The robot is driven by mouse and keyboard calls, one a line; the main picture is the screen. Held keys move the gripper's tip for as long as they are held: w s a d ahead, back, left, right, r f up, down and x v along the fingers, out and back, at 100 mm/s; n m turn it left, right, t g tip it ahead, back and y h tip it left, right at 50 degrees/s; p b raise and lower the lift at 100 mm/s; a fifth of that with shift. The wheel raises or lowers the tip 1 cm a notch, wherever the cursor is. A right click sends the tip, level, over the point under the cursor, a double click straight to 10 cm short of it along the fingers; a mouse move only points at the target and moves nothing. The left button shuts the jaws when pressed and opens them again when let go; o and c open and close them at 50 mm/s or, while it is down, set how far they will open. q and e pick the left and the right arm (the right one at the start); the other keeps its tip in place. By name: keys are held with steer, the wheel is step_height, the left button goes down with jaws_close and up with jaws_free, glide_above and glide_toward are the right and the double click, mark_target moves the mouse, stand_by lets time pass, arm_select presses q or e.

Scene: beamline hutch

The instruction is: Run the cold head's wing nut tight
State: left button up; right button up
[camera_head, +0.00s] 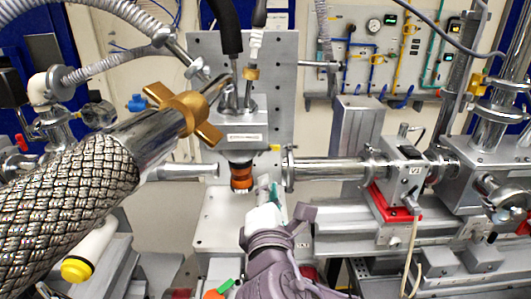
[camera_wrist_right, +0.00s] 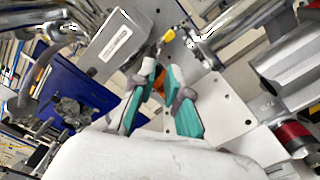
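The cold head (camera_head: 239,131) is a grey metal block with a white label, below dark and metal lines. A copper-orange tip (camera_head: 241,178) hangs under it. A large brass wing nut (camera_head: 184,115) with two lobes sits around a shiny tube left of the block, on the line with the braided sleeve. My right gripper (camera_head: 268,192) is just below and right of the copper tip, away from the wing nut. In the right wrist view its teal-padded fingers (camera_wrist_right: 162,80) are apart, with orange showing between or behind them. I cannot tell whether they touch it. My left gripper is out of view.
The braided hose (camera_head: 75,195) fills the left foreground. A horizontal beam pipe (camera_head: 335,170) and a valve (camera_head: 404,165) on a red mount stand at the right. A drilled plate (camera_head: 282,75) is behind the cold head. A pale plate (camera_head: 222,222) lies below, mostly bare.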

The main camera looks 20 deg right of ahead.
steer(key=p, duration=0.1)
glide_toward(266, 153)
steer(key=w, duration=0.1)
steer(key=p+x, duration=0.1)
steer(key=x, duration=0.5)
steer(key=shift+w+d+p, duration=0.1)
steer(key=shift+d+p, duration=0.15)
steer(key=shift+p, duration=0.05)
steer(key=shift+w, duration=0.25)
steer(key=shift+w+d, duration=0.1)
steer(key=shift+w, duration=0.05)
steer(key=shift+w+f, duration=0.15)
jaws_close()
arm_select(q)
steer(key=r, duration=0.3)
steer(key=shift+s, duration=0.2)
